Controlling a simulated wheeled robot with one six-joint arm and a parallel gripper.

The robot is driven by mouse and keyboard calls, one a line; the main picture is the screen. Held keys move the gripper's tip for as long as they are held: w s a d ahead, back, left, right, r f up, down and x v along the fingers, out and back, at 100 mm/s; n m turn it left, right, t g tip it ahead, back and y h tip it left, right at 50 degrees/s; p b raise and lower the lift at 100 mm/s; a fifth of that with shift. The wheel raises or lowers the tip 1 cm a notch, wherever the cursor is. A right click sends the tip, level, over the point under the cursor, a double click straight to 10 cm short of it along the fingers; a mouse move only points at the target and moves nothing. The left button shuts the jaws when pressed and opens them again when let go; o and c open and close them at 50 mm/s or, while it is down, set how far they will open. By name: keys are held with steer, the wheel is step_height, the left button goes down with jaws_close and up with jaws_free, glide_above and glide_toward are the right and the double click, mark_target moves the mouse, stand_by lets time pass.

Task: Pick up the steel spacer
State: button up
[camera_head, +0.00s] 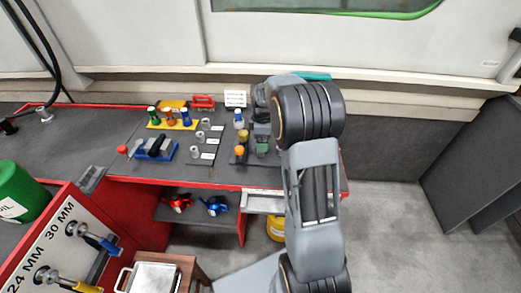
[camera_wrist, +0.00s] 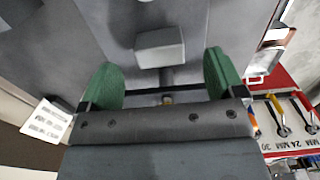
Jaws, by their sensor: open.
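Several small silver-grey cylinders stand on the dark bench top by white labels: one at the back (camera_head: 205,124), one in the middle (camera_head: 200,137) and one in front (camera_head: 195,151). I cannot tell which is the steel spacer. My gripper (camera_wrist: 163,82) is open, its green pads wide apart with nothing held between them. A grey block (camera_wrist: 160,46) shows beyond the pads; I cannot tell what it is. In the head view my gripper is partly hidden by my arm, to the right of the cylinders, over the bench's right part.
A blue rack (camera_head: 156,150) and a yellow tray (camera_head: 173,124) with coloured bottles stand left of the cylinders. Orange-topped (camera_head: 239,152) and blue-topped (camera_head: 239,118) small containers stand between them and my arm. A red box (camera_head: 203,102) and a white card (camera_head: 235,98) are at the back.

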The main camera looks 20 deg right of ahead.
steer(key=shift+f, duration=2.55)
steer(key=shift+c, duration=0.4)
steer(key=c, duration=1.2)
steer(key=shift+w+r, duration=0.1)
steer(key=shift+c, duration=0.2)
steer(key=shift+d+r, duration=0.1)
steer(key=shift+r, duration=0.05)
